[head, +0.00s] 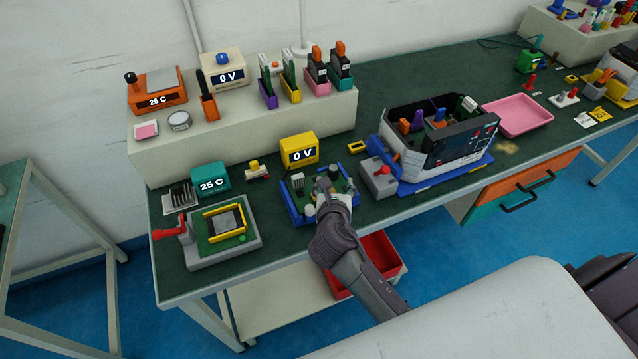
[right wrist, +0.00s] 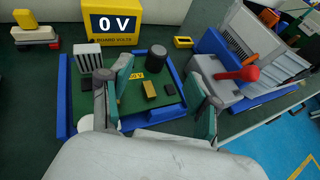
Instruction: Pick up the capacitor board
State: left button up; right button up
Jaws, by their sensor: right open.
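The capacitor board (head: 343,186) is a green board in a blue frame on the bench, in front of the yellow "0 V" meter. In the right wrist view the board (right wrist: 160,108) carries a black cylinder (right wrist: 157,56), a pale finned block (right wrist: 88,57), small dark and gold parts and a yellow label. My right gripper (head: 328,192) is over the board; in the right wrist view its open fingers (right wrist: 162,80) stand apart with the board's middle showing between them. Nothing is held. The near part of the board is hidden by my gripper. My left gripper is not in view.
The yellow "0 V" meter (head: 299,150) stands just behind. A grey box with a red lever (head: 379,178) and a tester in a blue frame (head: 436,140) are to the right. A clamp fixture with a red handle (head: 220,232) is left. A red bin (head: 376,262) is below the bench edge.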

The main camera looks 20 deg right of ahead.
aim_at(333, 173)
jog(key=x, duration=0.7)
jog(key=shift+w+a+f, duration=0.1)
jog(key=shift+a+f, duration=0.05)
jog(key=shift+f, duration=0.15)
grip_shut()
